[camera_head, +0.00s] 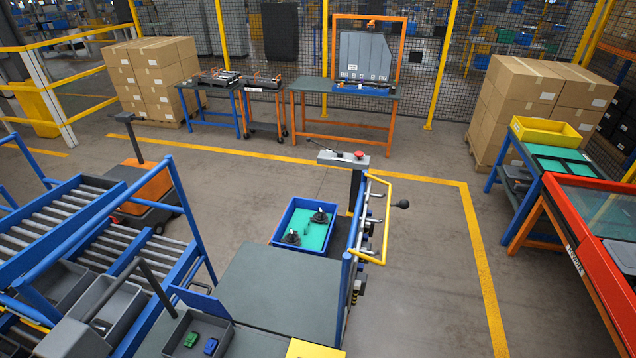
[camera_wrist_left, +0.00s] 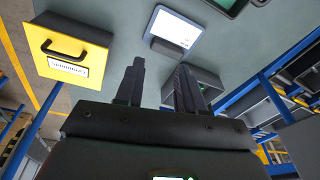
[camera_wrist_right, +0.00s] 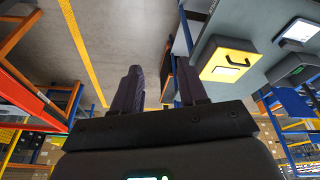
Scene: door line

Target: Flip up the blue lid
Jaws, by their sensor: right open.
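The dark blue lid (camera_head: 200,302) is at the back edge of a small grey box (camera_head: 221,331), at the bottom left of the head view. It looks tilted up from the rim, leaving the inside showing. A green toy-like piece (camera_head: 191,339) and a blue one (camera_head: 211,346) lie inside. In the right wrist view the lid (camera_wrist_right: 294,102) shows at the right, away from the fingers. My left gripper (camera_wrist_left: 158,80) is open and empty, above the grey table. My right gripper (camera_wrist_right: 162,85) is open and empty, over floor. Neither gripper shows in the head view.
A yellow case with a black handle (camera_wrist_left: 85,67) stands on the grey table (camera_head: 280,290) near the box. A blue tray (camera_head: 274,236) with black parts sits at the table's back. A yellow rail (camera_head: 386,215) borders the right side. Roller racks (camera_head: 95,250) stand left.

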